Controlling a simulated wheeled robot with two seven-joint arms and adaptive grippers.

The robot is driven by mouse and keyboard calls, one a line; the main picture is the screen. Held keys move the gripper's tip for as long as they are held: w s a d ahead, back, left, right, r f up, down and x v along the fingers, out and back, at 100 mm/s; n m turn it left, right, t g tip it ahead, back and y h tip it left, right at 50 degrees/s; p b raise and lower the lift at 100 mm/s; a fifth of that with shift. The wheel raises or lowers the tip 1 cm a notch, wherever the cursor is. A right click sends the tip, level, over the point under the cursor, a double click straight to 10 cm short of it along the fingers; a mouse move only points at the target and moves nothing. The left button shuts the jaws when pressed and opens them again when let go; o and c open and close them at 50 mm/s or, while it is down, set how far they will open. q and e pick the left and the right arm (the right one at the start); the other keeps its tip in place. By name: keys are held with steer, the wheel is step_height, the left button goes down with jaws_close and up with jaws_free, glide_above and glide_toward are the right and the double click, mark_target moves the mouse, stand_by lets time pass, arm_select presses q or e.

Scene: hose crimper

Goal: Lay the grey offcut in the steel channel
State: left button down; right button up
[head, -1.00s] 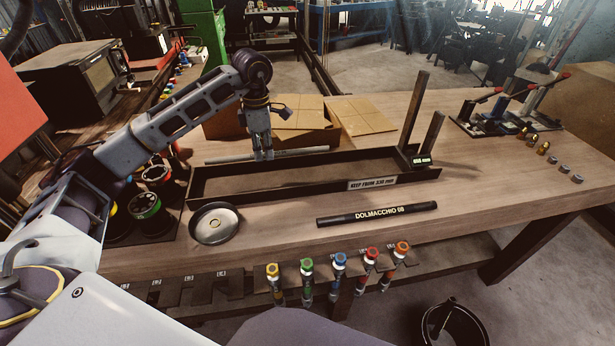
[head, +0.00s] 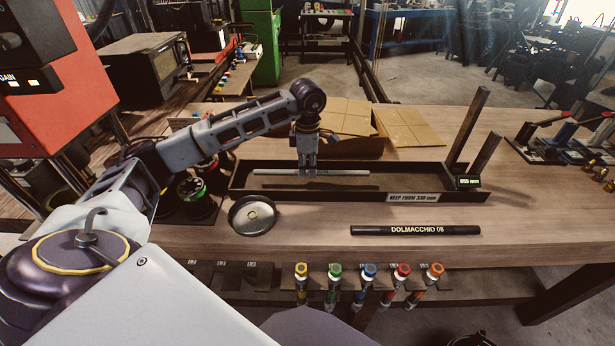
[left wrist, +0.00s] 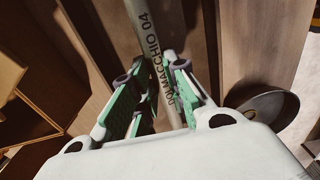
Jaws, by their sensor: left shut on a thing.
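The grey offcut (head: 345,173) is a thin straight tube. My left gripper (head: 308,173) is shut on it near its middle, and it lies level, lengthwise over the steel channel. In the left wrist view the grey offcut (left wrist: 150,35) shows the print "DOLMACCHIO 04" between the fingers of my left gripper (left wrist: 155,95). The steel channel (head: 330,192) is a long dark tray with low walls, labelled "KEEP FROM 330 mm". The offcut appears within its outline, with a dark shadow below; the exact gap is hard to tell. My right gripper is out of view.
A black tube (head: 415,231) marked "DOLMACCHIO 08" lies in front of the channel. A round metal dish (head: 252,215) stands at its front left. Two dark uprights (head: 467,125) rise at its right end. Cardboard boxes (head: 350,120) stand behind. Several colour-capped markers (head: 369,280) hang along the front edge.

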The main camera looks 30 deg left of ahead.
mark_target(308, 171)
arm_select(q)
steer(key=shift+f, duration=1.75)
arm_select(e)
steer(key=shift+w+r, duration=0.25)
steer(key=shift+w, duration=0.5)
arm_select(q)
steer(key=shift+f, duration=0.15)
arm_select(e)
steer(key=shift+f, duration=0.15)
arm_select(q)
steer(key=c, duration=1.4)
jaws_free()
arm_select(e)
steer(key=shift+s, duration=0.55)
